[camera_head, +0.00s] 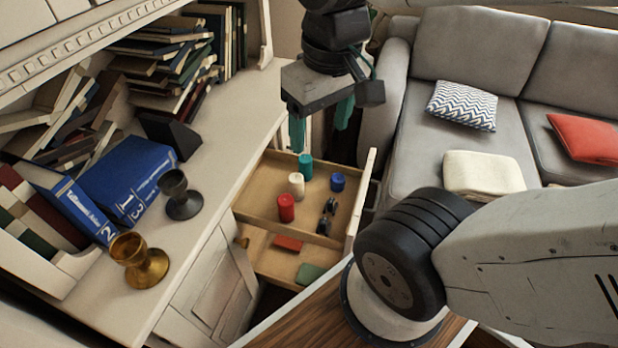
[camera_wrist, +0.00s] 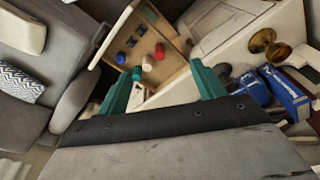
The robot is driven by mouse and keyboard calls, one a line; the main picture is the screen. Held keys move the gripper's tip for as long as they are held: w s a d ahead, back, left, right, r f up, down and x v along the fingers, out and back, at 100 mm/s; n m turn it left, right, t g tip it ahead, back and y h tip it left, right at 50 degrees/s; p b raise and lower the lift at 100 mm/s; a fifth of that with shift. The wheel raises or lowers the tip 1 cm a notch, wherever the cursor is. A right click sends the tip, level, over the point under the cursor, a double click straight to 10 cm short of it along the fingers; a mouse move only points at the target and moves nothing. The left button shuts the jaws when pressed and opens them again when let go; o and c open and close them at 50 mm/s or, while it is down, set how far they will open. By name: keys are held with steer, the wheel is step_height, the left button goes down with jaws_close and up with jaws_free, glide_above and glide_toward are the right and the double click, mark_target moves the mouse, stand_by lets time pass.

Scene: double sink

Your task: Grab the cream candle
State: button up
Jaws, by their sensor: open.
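The cream candle (camera_head: 297,184) stands upright in the open upper drawer (camera_head: 262,197), between a teal candle (camera_head: 306,166) and a red candle (camera_head: 286,208). A blue candle (camera_head: 337,182) stands to its right. My gripper (camera_head: 322,128) is open and empty, with its teal fingers above and behind the drawer, apart from the candles. In the wrist view, the cream candle (camera_wrist: 147,63) shows between the fingers (camera_wrist: 160,72), farther away, beside the red candle (camera_wrist: 159,50) and the teal one (camera_wrist: 137,73).
Small dark objects (camera_head: 328,210) lie in the upper drawer. A lower drawer, also open, holds flat red and green items (camera_head: 310,273). Goblets (camera_head: 140,262) and books stand on the cabinet top at left. A grey sofa (camera_head: 460,80) stands at right.

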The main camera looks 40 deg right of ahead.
steer(key=w+d+f, duration=0.3)
steer(key=w+f, duration=0.4)
steer(key=w, duration=0.4)
steer(key=n+g, duration=0.1)
glide_above(296, 185)
steer(key=w, duration=0.2)
step_height(296, 185, down, 22)
steer(key=shift+s+d+f, duration=0.1)
steer(key=shift+s, duration=0.05)
steer(key=f, duration=0.9)
steer(key=d+f, duration=0.1)
steer(key=f, duration=0.3)
steer(key=shift+d+f, duration=0.1)
steer(key=shift+f, duration=0.05)
steer(key=c, duration=1.1)
